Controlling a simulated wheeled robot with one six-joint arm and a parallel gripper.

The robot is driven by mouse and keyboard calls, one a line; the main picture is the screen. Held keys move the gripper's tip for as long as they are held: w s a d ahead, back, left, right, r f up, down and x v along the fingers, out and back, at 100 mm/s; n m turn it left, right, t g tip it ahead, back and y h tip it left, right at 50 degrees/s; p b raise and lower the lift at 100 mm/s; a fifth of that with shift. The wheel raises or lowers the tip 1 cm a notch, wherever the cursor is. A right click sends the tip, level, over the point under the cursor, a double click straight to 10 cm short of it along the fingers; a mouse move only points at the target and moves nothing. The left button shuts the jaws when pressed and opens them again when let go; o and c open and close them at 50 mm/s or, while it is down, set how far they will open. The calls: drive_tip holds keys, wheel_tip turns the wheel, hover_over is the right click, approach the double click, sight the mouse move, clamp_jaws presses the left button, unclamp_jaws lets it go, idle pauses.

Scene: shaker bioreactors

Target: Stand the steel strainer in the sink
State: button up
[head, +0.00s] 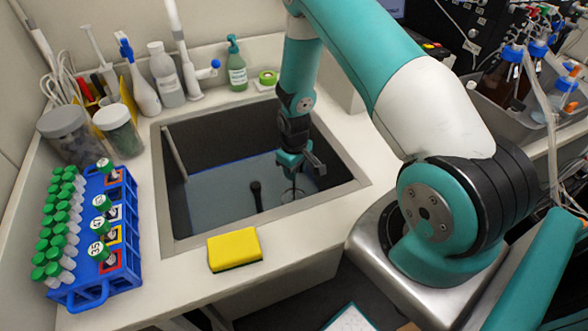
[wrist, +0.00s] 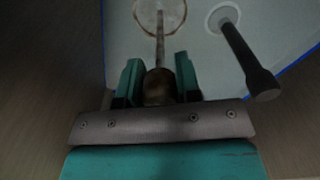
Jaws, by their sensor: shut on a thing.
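My gripper (head: 293,176) reaches down inside the dark sink (head: 190,243). In the wrist view its teal fingers (wrist: 159,84) are shut on the brown handle of the steel strainer (wrist: 160,45). The strainer's thin shaft runs away from the fingers to a round, rust-coloured rim at the top of the picture. In the head view the strainer (head: 292,194) shows small and faint below the gripper, over the pale sink floor. I cannot tell whether it touches the floor.
A black upright rod (head: 256,197) stands on the sink floor left of the strainer; it also shows in the wrist view (wrist: 250,62). A yellow sponge (head: 235,249) lies on the front counter. A blue tube rack (head: 105,240) stands left; bottles (head: 165,75) stand behind.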

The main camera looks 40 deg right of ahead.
drive_tip(key=shift+f, duration=0.35)
drive_tip(key=shift+f, duration=0.15)
drive_tip(key=o, duration=0.9)
drive_tip(key=shift+o, duration=0.2)
